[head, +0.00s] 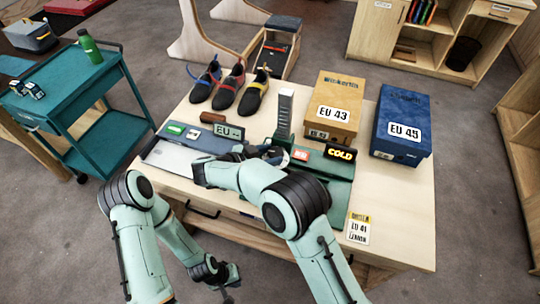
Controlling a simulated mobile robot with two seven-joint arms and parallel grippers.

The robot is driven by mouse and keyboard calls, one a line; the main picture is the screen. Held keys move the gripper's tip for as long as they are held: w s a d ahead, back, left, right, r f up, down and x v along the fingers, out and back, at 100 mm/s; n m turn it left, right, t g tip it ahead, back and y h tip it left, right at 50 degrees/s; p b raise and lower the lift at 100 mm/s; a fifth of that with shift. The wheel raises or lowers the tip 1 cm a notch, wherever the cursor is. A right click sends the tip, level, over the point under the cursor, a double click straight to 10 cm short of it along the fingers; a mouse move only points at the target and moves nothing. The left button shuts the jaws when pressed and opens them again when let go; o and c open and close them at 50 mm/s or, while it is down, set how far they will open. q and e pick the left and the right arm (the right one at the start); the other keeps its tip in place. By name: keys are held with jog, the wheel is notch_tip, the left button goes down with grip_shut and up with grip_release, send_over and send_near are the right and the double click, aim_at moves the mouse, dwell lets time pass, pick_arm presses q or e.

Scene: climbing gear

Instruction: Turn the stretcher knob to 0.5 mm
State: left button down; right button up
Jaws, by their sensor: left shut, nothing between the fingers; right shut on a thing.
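The shoe stretcher (318,180) is a dark green device on the wooden workbench, with an orange label and a "COLD" label. A grey upright column (284,112) rises behind it. My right arm reaches over the bench from the front. My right gripper (262,151) is at the stretcher's left end, shut on what looks like the stretcher knob. The knob and its scale are too small and covered to read. My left gripper (232,279) is shut and empty, low in front of the bench, apart from the stretcher.
Several climbing shoes (228,90), an "EU" display (229,131), an "EU 43" box (336,105) and a blue "EU 45" box (402,125) stand on the bench (400,215). A teal cart (77,85) stands left.

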jog(key=shift+w+a+f+m+g+h, duration=0.1)
jog(key=shift+m+g+h, duration=0.1)
jog(key=shift+m+g, duration=0.25)
jog(key=shift+w+m+g+h, duration=0.1)
jog(key=shift+m+g+h, duration=0.1)
jog(key=shift+m+g, duration=0.2)
jog(key=o, duration=1)
